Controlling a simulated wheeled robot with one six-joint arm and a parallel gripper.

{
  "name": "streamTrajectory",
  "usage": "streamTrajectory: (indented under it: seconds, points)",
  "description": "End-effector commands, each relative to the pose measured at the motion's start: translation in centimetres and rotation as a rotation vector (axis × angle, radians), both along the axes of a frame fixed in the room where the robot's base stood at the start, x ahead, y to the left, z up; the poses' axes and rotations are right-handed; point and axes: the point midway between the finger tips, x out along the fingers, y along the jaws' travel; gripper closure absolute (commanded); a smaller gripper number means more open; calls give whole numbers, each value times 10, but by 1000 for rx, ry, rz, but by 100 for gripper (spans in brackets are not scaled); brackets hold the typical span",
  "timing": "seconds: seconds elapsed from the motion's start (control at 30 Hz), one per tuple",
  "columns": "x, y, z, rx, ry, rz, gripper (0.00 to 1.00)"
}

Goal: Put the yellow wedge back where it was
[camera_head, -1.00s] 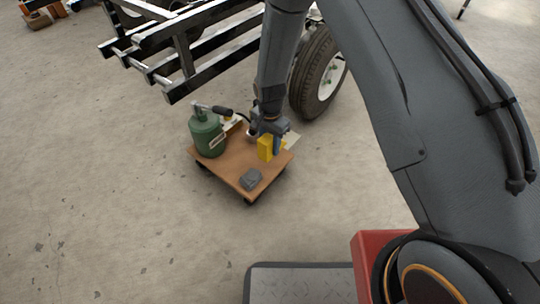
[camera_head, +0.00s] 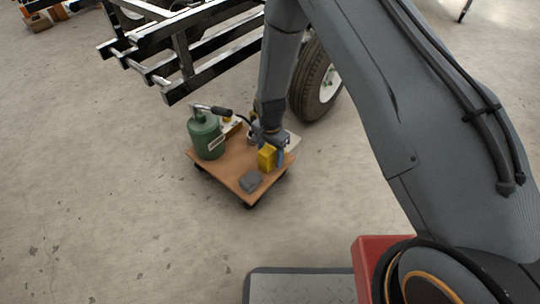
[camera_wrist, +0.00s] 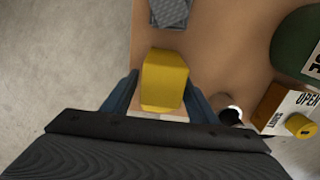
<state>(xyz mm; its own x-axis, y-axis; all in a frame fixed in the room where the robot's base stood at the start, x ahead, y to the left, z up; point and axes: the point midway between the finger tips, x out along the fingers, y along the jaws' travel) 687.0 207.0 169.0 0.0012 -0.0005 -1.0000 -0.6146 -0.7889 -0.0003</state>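The yellow wedge (camera_head: 267,158) is between the two blue fingers of my gripper (camera_head: 271,155), over the right part of a small brown wheeled board (camera_head: 228,169). In the wrist view the wedge (camera_wrist: 165,78) fills the space between the fingertips (camera_wrist: 163,88), and my gripper is shut on it. The wedge looks low, close to the board top. I cannot tell whether its underside touches the board.
A green canister (camera_head: 206,136) with a handle stands on the board's left. A grey block (camera_head: 250,182) lies near its front corner. A sign (camera_wrist: 285,110) and a pale sheet are near the back. A tyre (camera_head: 317,75) and black frame (camera_head: 205,70) stand behind.

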Motion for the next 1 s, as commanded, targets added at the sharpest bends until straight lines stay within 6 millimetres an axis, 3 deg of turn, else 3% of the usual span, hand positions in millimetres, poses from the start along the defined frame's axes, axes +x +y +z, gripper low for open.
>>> streamTrajectory:
  seconds: [0.37,0.8,1.0]
  points:
    - [0,0,10,1,-1,-1,47]
    - [0,0,96,1,-2,-1,47]
    - [-1,-1,118,0,0,-1,47]
